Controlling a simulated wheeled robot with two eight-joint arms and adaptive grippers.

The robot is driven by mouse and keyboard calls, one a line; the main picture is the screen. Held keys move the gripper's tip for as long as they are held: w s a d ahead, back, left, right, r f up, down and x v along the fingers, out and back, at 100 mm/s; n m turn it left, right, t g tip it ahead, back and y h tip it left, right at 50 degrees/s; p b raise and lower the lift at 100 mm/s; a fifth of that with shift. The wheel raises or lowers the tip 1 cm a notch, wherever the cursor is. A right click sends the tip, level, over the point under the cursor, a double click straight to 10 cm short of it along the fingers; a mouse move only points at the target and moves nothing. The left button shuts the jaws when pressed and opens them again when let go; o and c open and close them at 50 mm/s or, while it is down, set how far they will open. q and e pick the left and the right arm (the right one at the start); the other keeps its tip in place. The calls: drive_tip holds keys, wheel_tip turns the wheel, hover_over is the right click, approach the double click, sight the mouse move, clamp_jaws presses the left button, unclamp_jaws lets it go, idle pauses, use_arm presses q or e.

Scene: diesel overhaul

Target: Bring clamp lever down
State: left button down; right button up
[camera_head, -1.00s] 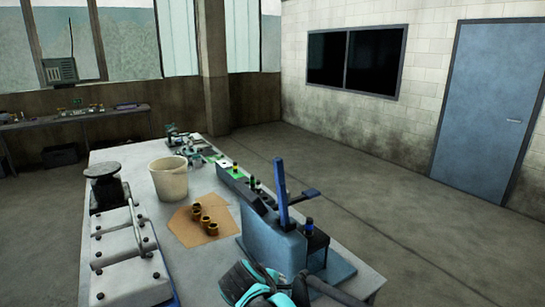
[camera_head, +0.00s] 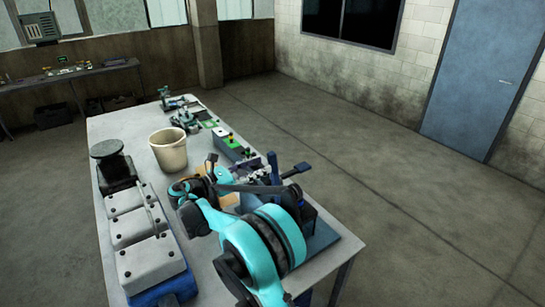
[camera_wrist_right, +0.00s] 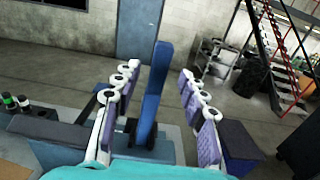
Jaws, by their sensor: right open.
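The clamp lever is a long blue bar that stands nearly upright on the fixture; its top shows in the head view (camera_head: 274,163). In the right wrist view the lever (camera_wrist_right: 156,85) rises between the two finger sets of my right gripper (camera_wrist_right: 158,82). That gripper is open, with a finger set on each side of the lever and gaps visible. In the head view my right gripper (camera_head: 255,177) is over the fixture, and my arm hides much of the blue fixture base (camera_head: 322,238). My left gripper is not in view.
A black-ended handle (camera_head: 297,170) sticks out right of the lever. A cream bucket (camera_head: 168,152), a green-topped box (camera_head: 230,148) and a grey cover block (camera_head: 148,262) stand on the workbench (camera_head: 200,275). The floor right of the bench is clear.

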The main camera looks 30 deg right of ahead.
sight(269, 162)
drive_tip(key=d, duration=0.5)
drive_tip(key=shift+w+d, duration=0.25)
drive_tip(key=shift+d, duration=0.1)
clamp_jaws()
